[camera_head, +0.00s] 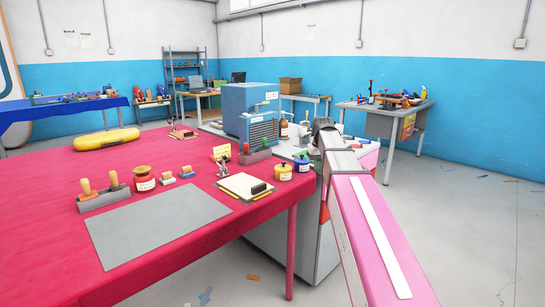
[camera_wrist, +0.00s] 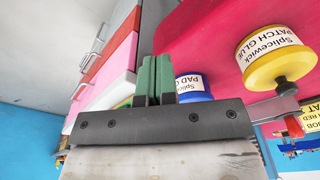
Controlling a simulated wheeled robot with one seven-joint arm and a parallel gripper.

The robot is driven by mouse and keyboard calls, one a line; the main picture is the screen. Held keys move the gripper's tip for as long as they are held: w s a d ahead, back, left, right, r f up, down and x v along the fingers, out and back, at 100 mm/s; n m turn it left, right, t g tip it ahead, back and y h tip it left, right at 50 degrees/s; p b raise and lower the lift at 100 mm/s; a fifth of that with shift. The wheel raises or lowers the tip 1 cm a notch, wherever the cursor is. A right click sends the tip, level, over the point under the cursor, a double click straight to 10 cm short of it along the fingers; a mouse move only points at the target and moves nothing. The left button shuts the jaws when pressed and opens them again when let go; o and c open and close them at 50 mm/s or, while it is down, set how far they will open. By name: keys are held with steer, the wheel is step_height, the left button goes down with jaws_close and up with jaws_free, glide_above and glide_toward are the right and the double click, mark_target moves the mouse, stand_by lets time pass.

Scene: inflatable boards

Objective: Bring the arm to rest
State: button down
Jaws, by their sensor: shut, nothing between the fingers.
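My gripper (camera_wrist: 155,62) shows in the wrist view with its two green-padded fingers together and nothing between them. In the head view my pink arm reaches up from the lower right, past the red table's right side; I cannot make out the fingers there. In the wrist view a yellow patch glue jar (camera_wrist: 277,58) appears to the right of the fingers, and a blue-based jar (camera_wrist: 193,88) is partly hidden behind them. Both stand on the work surfaces in the head view, the yellow jar (camera_head: 283,173) left of the blue jar (camera_head: 301,163).
The red table (camera_head: 240,225) carries a grey sheet (camera_head: 158,223), a clipboard (camera_head: 243,187), a tool block (camera_head: 104,198) and a red jar (camera_head: 144,179). A blue machine (camera_head: 250,115) stands behind. A grey workbench (camera_head: 382,122) is at the back right. Floor at right is mostly clear.

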steer(key=s+f+m, duration=0.1)
steer(key=s+f, duration=1.1)
steer(key=f, duration=0.4)
steer(key=s+f+m+g, duration=0.1)
steer(key=s+f, duration=1.1)
steer(key=f, duration=0.3)
steer(key=shift+s+f, duration=0.25)
steer(key=shift+f, duration=0.15)
